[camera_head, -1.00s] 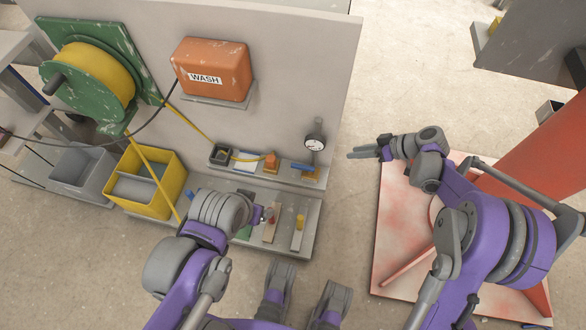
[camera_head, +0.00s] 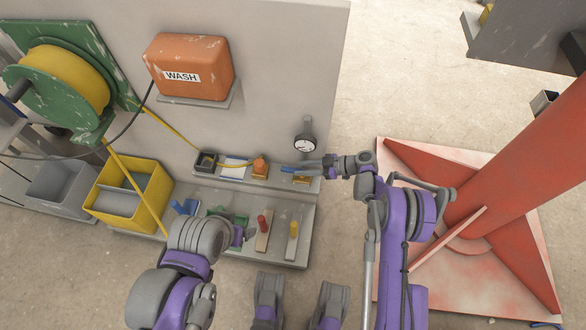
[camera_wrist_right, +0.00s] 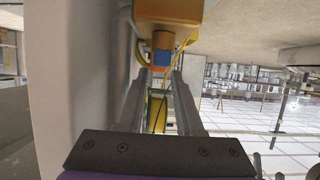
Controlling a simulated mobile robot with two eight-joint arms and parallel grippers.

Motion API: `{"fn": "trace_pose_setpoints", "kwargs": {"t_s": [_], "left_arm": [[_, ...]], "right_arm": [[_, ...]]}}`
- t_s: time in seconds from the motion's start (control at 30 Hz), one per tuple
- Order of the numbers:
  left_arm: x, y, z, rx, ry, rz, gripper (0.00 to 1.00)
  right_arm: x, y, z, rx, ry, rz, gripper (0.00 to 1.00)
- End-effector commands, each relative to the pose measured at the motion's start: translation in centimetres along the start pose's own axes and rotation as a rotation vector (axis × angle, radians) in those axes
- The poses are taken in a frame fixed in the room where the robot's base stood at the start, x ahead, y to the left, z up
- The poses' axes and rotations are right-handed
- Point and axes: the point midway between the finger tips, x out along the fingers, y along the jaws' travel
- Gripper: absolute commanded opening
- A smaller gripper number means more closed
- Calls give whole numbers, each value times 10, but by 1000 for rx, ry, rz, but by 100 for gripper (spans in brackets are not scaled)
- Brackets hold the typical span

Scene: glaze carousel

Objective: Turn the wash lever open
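A blue lever (camera_head: 297,170) sits on a brass-coloured mount (camera_head: 302,180) at the right end of the upper shelf, under a round gauge. No label on it is readable. My right gripper (camera_head: 327,167) is just right of this lever, pointing left at its end. In the right wrist view, its two fingers (camera_wrist_right: 160,78) are apart, with the blue end (camera_wrist_right: 163,52) and orange-yellow mount just beyond the tips. Contact cannot be made out. My left gripper (camera_head: 240,234) is over the lower shelf, mostly hidden behind its own wrist.
The orange WASH tank (camera_head: 190,68) hangs on the wall panel. The lower shelf (camera_head: 270,254) holds a red-handled lever (camera_head: 263,225) and a yellow-handled one (camera_head: 293,230). An orange fitting (camera_head: 260,166) stands left of the blue lever. A red column base (camera_head: 480,240) stands right.

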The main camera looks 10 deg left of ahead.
Motion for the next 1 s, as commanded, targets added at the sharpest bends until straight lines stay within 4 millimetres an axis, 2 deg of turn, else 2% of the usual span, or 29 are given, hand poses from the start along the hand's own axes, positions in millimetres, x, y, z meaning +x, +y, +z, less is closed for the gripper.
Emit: {"fn": "trace_pose_setpoints", "kwargs": {"t_s": [0.1, 0.23, 0.6, 0.63, 0.8, 0.83, 1.0], "left_arm": [[4, 0, 1, 0, -1, 0, 81], [5, 0, 2, 0, -2, 0, 81], [6, 0, 2, 0, -2, 0, 81], [6, 0, 2, 0, -2, 0, 81], [6, 0, 2, 0, -2, 0, 81], [6, 0, 2, 0, -2, 0, 81], [6, 0, 2, 0, -2, 0, 81]], "right_arm": [[21, -1, 1, 1, 0, -2, 35], [34, 0, 0, 1, 0, -1, 35], [40, 0, 0, 1, -1, 1, 35], [40, 0, 0, 1, -1, 1, 33], [40, 0, 0, 1, -1, 1, 3], [40, 0, 0, 1, -1, 0, 0], [40, 0, 0, 2, -1, 0, 0]]}}
